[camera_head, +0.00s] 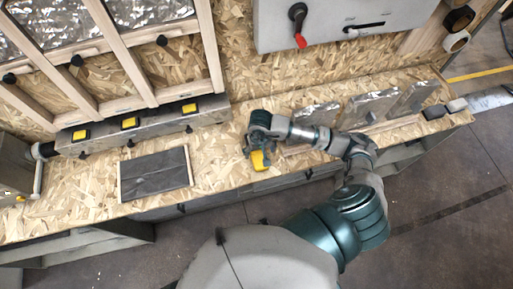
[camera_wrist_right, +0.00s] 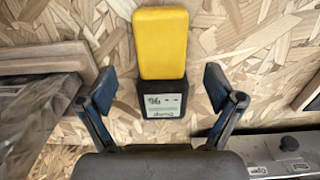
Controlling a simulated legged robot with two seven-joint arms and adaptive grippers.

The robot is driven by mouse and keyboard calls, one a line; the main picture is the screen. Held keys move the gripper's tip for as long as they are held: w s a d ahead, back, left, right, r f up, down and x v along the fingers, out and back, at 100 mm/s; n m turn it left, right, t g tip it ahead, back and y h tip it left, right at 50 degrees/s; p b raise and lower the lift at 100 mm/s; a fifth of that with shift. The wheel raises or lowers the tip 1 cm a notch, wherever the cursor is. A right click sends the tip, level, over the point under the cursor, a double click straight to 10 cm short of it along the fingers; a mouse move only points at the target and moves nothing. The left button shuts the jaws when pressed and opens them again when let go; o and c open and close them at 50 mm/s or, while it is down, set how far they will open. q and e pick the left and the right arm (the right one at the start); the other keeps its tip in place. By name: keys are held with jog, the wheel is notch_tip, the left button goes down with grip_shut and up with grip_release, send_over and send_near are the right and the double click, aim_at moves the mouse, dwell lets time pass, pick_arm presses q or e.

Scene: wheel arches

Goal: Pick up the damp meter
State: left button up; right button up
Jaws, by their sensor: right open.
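The damp meter is a yellow and black handheld device (camera_wrist_right: 160,45) with a small display on its black end. In the right wrist view it lies on the chipboard, black end nearest my gripper. Its yellow part (camera_head: 260,160) also shows in the head view, with the rest hidden by my gripper. My right gripper (camera_wrist_right: 159,90) is open, with one finger on each side of the black end and visible gaps between. In the head view my right gripper (camera_head: 257,147) is over the meter near the bench's front edge. My left gripper is not in view.
A dark flat panel (camera_head: 155,174) lies on the chipboard bench (camera_head: 215,170) to the left. A grey beam with yellow-marked blocks (camera_head: 130,124) runs behind it. Foil-covered pieces (camera_head: 372,106) stand to the right. A grey box with a red-tipped lever (camera_head: 340,20) is at the back.

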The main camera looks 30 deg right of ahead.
aim_at(260, 156)
notch_tip(260, 156, down, 5)
jog(key=shift+r+p, duration=0.15)
jog(key=shift+p, duration=0.2)
jog(key=shift+a+f, duration=0.2)
jog(key=shift+d, duration=0.1)
jog(key=c, duration=1)
jog(key=shift+d, duration=0.15)
jog(key=shift+c, duration=0.5)
